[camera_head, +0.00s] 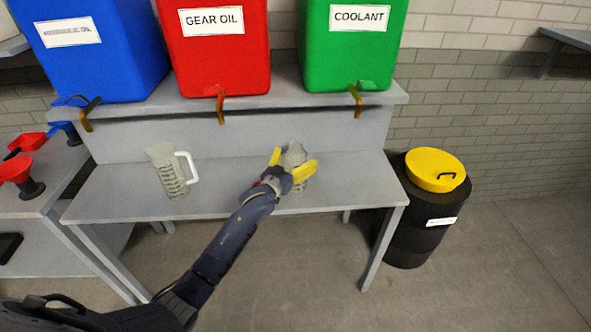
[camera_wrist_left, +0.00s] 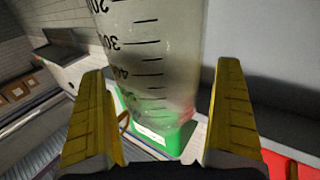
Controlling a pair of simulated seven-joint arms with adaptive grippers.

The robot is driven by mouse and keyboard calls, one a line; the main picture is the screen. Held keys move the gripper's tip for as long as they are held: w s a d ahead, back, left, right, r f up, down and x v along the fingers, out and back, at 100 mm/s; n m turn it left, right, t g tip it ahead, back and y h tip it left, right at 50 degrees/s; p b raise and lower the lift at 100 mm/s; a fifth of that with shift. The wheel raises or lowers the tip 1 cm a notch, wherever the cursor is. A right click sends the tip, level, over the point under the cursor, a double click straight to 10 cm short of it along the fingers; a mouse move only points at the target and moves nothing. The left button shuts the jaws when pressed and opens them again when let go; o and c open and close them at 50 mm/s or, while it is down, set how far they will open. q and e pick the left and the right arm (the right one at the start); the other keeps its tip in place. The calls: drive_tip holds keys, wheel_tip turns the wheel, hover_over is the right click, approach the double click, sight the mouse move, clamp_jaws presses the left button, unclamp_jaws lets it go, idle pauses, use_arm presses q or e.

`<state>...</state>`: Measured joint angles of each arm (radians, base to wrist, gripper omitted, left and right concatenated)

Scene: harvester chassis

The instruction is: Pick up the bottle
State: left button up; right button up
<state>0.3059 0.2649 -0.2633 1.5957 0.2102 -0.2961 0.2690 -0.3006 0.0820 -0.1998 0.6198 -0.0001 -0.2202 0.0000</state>
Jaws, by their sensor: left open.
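A translucent grey bottle (camera_head: 294,153) stands on the workbench, partly hidden by my left gripper (camera_head: 291,165). The gripper's yellow fingers are open, one on each side of the bottle. In the left wrist view the bottle (camera_wrist_left: 153,60) shows large, with black graduation marks and numbers. It lies between the two spread fingers of the left gripper (camera_wrist_left: 163,75), with a visible gap on both sides. The bottle's top end is cut off or hidden. My right gripper is not in view.
A graduated jug (camera_head: 168,172) with a white handle stands left on the workbench (camera_head: 230,190). Blue (camera_head: 95,70), red (camera_head: 215,65) and green (camera_head: 350,65) tanks with taps sit on the shelf above. A black drum (camera_head: 408,225) with yellow lid stands right. Red funnels (camera_head: 17,168) are far left.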

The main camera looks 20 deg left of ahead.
use_arm(q)
drive_tip(key=c, duration=1.3)
drive_tip(key=shift+r, duration=0.1)
